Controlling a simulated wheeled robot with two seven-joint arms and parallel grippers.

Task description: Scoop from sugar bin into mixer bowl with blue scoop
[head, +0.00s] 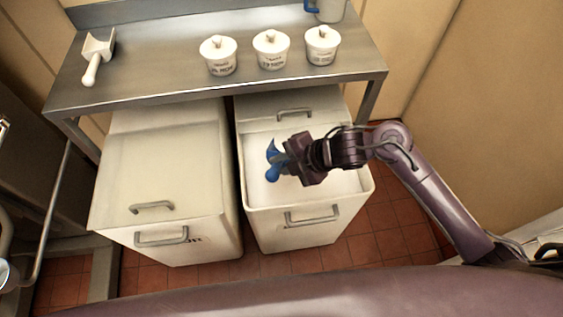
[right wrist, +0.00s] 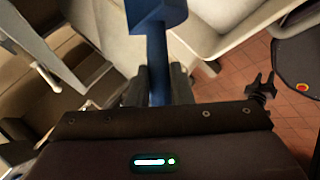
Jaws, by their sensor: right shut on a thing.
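The blue scoop (head: 272,164) is held in my right gripper (head: 289,164), which is shut on it. Its blue handle (right wrist: 158,70) runs up between the fingers in the right wrist view. The scoop is over the open sugar bin (head: 256,219), the right-hand one of two white bins, with white sugar (head: 262,190) inside. Gripper and scoop hide part of the sugar. I cannot tell whether the scoop touches the sugar or carries any. I cannot make out the mixer bowl in these views. My left gripper does not show in the head view.
A closed white bin (head: 160,170) stands left of the sugar bin. A steel table (head: 160,65) behind carries a white scoop (head: 95,55), several lidded tubs (head: 271,49) and part of a pitcher (head: 330,9). A wall closes off the right. A dark pronged part (right wrist: 262,87) is unclear.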

